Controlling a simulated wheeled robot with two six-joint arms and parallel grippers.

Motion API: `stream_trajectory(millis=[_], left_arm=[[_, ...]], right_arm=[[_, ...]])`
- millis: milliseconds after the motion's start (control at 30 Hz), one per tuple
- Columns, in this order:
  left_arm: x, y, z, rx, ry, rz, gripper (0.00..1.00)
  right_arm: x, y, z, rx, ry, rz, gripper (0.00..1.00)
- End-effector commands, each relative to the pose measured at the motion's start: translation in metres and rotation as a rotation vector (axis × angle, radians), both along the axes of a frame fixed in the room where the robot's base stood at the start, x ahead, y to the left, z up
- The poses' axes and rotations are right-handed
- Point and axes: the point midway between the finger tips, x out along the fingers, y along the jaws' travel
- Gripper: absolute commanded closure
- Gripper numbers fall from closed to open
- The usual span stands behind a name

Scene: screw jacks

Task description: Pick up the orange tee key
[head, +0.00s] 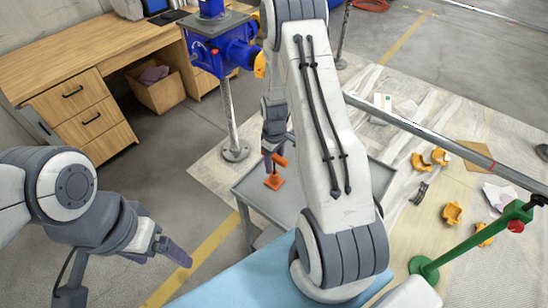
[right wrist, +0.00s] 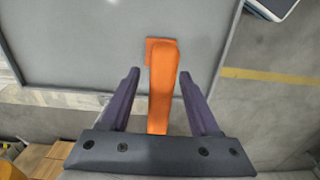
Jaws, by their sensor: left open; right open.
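The orange tee key (head: 275,181) stands upright on the grey cart top (head: 249,190), its crossbar uppermost. In the right wrist view the tee key (right wrist: 162,85) lies between the two dark fingers, its bar running up and down the picture and its square orange base partly hidden behind it. My right gripper (head: 269,156) is open around the tee key's upper part, with a gap on each side. My left gripper (head: 178,254) is open, empty and low at the left, away from the cart.
A blue jack on a post (head: 228,100) stands behind the cart. A wooden desk (head: 75,60) is at the far left. A light blue surface (head: 235,284) is in front.

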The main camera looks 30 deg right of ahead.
Motion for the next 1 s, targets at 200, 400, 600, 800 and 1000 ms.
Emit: stream_trajectory(millis=[200, 400, 600, 800, 1000], left_arm=[[0.0000, 0.0000, -0.0002, 0.000, 0.000, 0.000, 0.13], [0.0000, 0.0000, -0.0001, 0.000, 0.000, 0.000, 0.13], [0.0000, 0.0000, -0.0001, 0.000, 0.000, 0.000, 0.13], [0.0000, 0.0000, -0.0001, 0.000, 0.000, 0.000, 0.13], [0.0000, 0.0000, 0.0000, 0.000, 0.000, 0.000, 0.13]], right_arm=[[0.0002, 0.0005, 0.0002, 0.000, 0.000, 0.001, 0.95], [0.0001, 0.0006, 0.0004, 0.000, 0.000, 0.001, 1.00], [0.0001, 0.0004, 0.0005, 0.000, 0.000, 0.001, 1.00], [0.0000, 0.0002, 0.0006, 0.000, 0.000, 0.000, 1.00], [0.0002, 0.0002, 0.0007, 0.000, 0.000, 0.000, 1.00]])
